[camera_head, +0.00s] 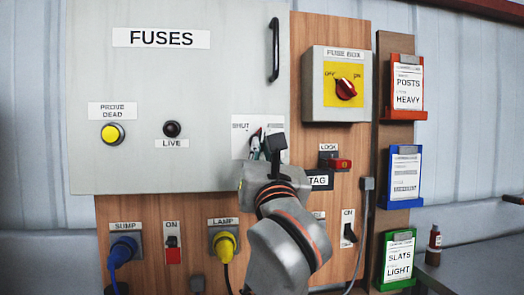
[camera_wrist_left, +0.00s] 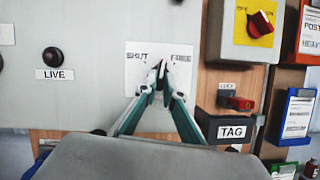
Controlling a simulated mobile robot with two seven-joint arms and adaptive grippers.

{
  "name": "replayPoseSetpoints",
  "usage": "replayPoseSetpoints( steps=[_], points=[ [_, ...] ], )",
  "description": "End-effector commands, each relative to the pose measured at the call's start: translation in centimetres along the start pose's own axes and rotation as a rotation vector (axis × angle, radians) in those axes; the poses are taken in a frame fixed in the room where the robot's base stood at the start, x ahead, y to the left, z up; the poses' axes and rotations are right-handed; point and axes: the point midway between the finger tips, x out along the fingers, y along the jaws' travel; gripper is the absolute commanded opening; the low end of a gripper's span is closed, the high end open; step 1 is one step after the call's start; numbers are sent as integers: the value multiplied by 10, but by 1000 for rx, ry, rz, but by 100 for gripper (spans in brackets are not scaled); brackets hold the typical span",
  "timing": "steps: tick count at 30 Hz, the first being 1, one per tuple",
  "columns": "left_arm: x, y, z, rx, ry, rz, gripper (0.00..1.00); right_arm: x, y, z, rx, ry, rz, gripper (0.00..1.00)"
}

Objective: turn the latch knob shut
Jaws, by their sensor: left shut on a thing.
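The white plate marked SHUT and FREE (camera_head: 243,127) is on the lower right of the grey FUSES panel (camera_head: 200,80). It also shows at the centre of the left wrist view (camera_wrist_left: 135,70). My left gripper (camera_head: 262,146) reaches up to this plate, and its teal-sided fingers (camera_wrist_left: 160,78) close together in front of it. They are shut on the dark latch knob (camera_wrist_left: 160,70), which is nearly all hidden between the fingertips. Which way the knob points, I cannot tell. My right gripper is not in view.
The fuse box (camera_head: 314,94) with its red switch is to the right. A red lock (camera_head: 340,164) and TAG label (camera_head: 318,181) are close beside my left gripper. Blue and yellow plugs (camera_head: 224,244) are below. Card holders (camera_head: 407,85) line the right.

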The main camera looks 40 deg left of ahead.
Motion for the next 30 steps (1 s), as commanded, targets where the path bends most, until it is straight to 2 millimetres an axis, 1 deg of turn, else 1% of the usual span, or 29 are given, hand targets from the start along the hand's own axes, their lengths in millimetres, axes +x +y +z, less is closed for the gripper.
replayPoseSetpoints(
  steps=[1, 18, 24, 30],
  points=[
    [0, -3, -2, -39, 4, 14, 0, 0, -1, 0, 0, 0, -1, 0],
    [1, -7, 1, -537, 4, 222, 0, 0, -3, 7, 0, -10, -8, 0],
    [1, -8, 2, -685, 4, 283, 0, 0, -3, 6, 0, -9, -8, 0],
    [2, -9, 3, -794, 4, 327, 0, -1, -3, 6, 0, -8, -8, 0]
  ],
)
